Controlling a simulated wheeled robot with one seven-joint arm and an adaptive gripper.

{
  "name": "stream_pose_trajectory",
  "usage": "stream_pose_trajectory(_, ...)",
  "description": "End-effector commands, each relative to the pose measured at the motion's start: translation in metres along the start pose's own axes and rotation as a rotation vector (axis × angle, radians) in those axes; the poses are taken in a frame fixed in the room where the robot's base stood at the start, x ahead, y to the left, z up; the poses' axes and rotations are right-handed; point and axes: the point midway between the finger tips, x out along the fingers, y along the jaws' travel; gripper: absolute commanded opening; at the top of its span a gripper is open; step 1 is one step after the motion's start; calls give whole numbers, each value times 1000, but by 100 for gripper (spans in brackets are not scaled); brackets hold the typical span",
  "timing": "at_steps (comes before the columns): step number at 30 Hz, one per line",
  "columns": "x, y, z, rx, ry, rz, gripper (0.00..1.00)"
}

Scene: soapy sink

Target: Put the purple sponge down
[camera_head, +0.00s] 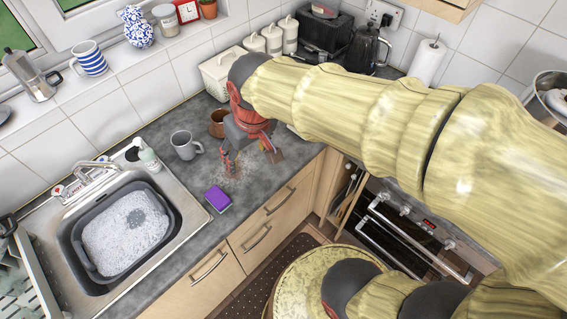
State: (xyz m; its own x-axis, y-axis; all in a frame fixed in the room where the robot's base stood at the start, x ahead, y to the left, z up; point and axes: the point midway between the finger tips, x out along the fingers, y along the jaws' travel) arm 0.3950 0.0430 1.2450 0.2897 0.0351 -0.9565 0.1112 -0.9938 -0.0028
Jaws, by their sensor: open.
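My gripper (248,165) is to the upper right of the sponge, over the counter, pointing down. It is open, and it is apart from the sponge. Its fingers are small in the picture, and I cannot tell their exact height above the counter.
A grey mug (185,145) and a brown pot (217,124) stand near my gripper. A soap bottle (148,157) stands by the sink (176,236), which holds a tub (78,252) of suds. Counter between mug and sponge is clear.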

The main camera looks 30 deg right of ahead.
Motion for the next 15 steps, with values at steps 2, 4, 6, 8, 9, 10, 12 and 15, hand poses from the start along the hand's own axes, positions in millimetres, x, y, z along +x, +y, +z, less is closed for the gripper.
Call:
stream_pose_trajectory(2, -28, 12, 23, 32, 63, 11, 59)
stream_pose_trajectory(4, -44, 20, 42, 54, 104, 21, 59)
stream_pose_trajectory(6, -55, 25, 58, 72, 137, 29, 59)
stream_pose_trajectory(8, -62, 28, 69, 84, 160, 35, 59)
stream_pose_trajectory(9, -64, 29, 75, 90, 172, 39, 59)
stream_pose_trajectory(10, -66, 30, 79, 93, 179, 40, 59)
stream_pose_trajectory(12, -69, 31, 84, 100, 191, 44, 59)
stream_pose_trajectory(15, -70, 32, 88, 103, 195, 46, 59)
